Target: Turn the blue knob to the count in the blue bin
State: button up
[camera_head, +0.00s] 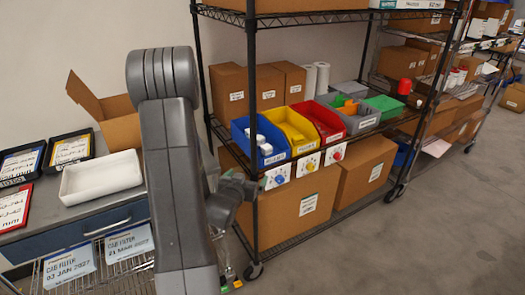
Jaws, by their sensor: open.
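The blue bin (278,157) stands at the left end of the rack's middle shelf and holds a few white items; their exact count is not clear. The blue knob (278,179) sits on a white dial plate (269,184) at the shelf's front edge below the blue bin. Its setting is too small to read.
A yellow knob (310,167) and a red knob (337,155) sit to the right, under the yellow bin (304,146) and red bin (332,133). The rack post (252,110) stands close to my gripper. A white tray (100,191) lies on the left table. Floor is clear at right.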

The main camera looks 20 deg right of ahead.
jog(key=shift+x, duration=1.45)
jog(key=b+v, duration=0.1)
jog(key=v, duration=0.9)
